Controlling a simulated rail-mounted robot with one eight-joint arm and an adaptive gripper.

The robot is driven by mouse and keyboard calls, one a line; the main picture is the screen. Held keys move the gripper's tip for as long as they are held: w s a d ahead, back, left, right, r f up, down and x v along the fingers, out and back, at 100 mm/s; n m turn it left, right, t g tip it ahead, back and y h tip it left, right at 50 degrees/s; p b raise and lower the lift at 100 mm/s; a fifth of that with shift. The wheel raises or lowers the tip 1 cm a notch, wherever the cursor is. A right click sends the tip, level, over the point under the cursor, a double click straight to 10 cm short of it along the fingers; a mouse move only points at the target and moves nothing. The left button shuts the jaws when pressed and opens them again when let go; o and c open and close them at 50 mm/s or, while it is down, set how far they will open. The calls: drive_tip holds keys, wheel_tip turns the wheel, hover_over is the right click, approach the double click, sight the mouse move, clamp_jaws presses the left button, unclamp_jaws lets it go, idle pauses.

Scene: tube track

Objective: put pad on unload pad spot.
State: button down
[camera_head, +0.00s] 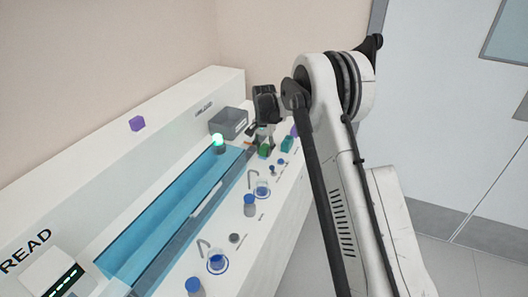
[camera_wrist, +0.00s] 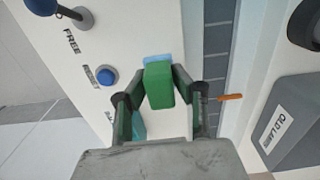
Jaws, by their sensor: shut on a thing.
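A green block, which looks like the pad (camera_wrist: 159,87), sits between the fingertips of my gripper (camera_wrist: 160,80) in the wrist view. My gripper is shut on it. A light blue patch (camera_wrist: 157,59) shows on the white surface just beyond the block; it may be the pad spot. I cannot tell whether the block touches the surface. In the head view my gripper (camera_head: 263,139) is low over the far end of the white bench, with the green block (camera_head: 264,150) at its tips.
A grey bin (camera_head: 228,122) stands behind my gripper, beside the blue track (camera_head: 180,208) and a glowing green light (camera_head: 218,140). A teal block (camera_head: 287,145) stands close on the right. A blue button (camera_wrist: 107,76) and an orange stick (camera_wrist: 230,97) are near.

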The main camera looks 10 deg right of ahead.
drive_tip(key=shift+f, duration=0.2)
drive_tip(key=c, duration=1.4)
unclamp_jaws()
drive_tip(key=shift+c, duration=0.2)
